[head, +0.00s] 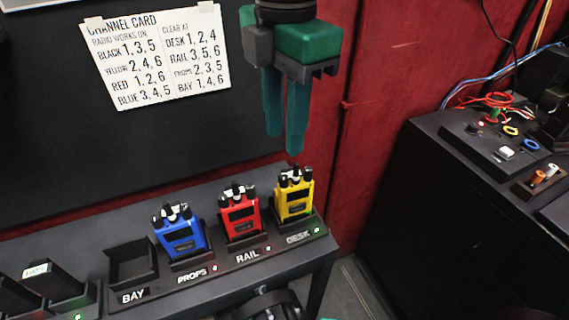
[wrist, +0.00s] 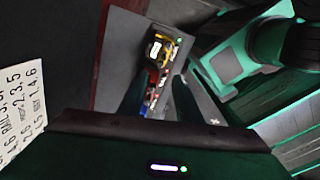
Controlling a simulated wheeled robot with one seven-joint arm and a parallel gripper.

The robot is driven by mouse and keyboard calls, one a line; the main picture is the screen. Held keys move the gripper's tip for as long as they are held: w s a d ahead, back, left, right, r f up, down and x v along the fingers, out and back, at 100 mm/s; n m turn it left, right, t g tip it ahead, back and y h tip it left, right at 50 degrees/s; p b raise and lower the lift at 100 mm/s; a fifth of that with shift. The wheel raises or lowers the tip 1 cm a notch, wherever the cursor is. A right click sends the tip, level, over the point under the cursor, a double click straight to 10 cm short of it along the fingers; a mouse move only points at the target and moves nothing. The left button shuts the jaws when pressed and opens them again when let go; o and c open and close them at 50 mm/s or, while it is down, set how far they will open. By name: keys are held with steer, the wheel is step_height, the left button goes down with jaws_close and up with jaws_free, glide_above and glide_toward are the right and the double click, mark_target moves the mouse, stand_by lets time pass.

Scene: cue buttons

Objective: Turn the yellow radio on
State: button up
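The yellow radio (head: 294,202) stands upright in the dock labelled DESK, at the right end of the shelf, with dark knobs on top. It also shows in the wrist view (wrist: 159,48), beyond my fingers. My gripper (head: 284,146) points down above the shelf, and its fingertips appear above and a little left of the yellow radio, apart from it. In the wrist view the two fingers (wrist: 158,82) stand apart with nothing between them. The channel card (head: 158,55) on the dark board reads yellow 2, 4, 6 and desk 1, 2, 4. The knob settings are too small to read.
A red radio (head: 241,217) sits in the RAIL dock and a blue radio (head: 181,238) in the PROPS dock. The BAY dock (head: 131,266) is empty. A green light (head: 317,230) shows beside DESK. A black desk (head: 420,190) with cables stands at the right.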

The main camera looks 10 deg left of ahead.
mark_target(284, 176)
step_height(284, 176, down, 9)
steer(key=shift+w+r, duration=0.1)
stand_by(0.3)
jaws_close()
